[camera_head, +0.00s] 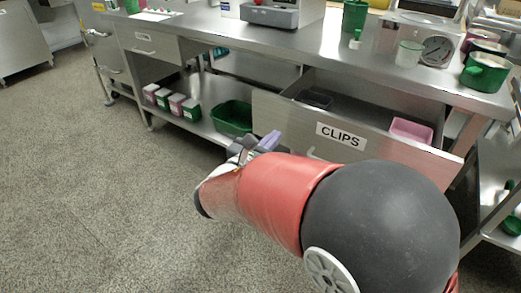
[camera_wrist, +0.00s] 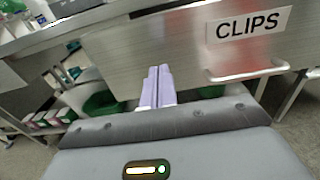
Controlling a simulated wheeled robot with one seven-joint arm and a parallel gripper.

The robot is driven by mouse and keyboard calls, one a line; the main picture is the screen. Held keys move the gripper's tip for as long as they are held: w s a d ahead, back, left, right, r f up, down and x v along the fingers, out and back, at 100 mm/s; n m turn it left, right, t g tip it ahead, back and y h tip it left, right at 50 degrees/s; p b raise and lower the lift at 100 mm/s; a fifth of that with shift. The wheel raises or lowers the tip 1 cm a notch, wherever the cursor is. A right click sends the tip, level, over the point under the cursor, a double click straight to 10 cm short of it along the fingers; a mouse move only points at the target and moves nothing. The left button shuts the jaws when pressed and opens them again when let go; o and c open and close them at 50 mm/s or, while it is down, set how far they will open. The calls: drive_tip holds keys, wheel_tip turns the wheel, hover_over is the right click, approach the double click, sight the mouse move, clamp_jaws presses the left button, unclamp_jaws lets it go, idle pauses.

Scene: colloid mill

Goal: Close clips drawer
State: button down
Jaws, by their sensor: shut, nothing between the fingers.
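The clips drawer (camera_head: 364,139) is a steel drawer under the bench, pulled out, with a white "CLIPS" label on its front. A pink tray (camera_head: 411,130) and a dark container (camera_head: 315,98) lie inside it. In the wrist view the drawer front (camera_wrist: 180,58) fills the upper part, with its bar handle (camera_wrist: 248,72) to the right of my fingers. My gripper (camera_head: 268,140) is in front of the left part of the drawer front; its lilac fingers are together and empty in the wrist view (camera_wrist: 160,72). I cannot tell whether the fingertips touch the drawer. My arm hides part of the front's lower edge.
The steel bench top (camera_head: 290,42) holds a scale with a dial (camera_head: 437,50), a glass beaker (camera_head: 408,54) and green pots (camera_head: 485,72). A green bin (camera_head: 232,118) and several small boxes (camera_head: 177,104) stand on the lower shelf. The floor at left is clear.

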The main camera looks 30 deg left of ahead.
sight(289, 123)
drive_tip(key=shift+w+d, duration=0.15)
drive_tip(key=shift+w, duration=1.15)
drive_tip(key=shift+w+d, duration=0.1)
drive_tip(key=shift+w, duration=1.15)
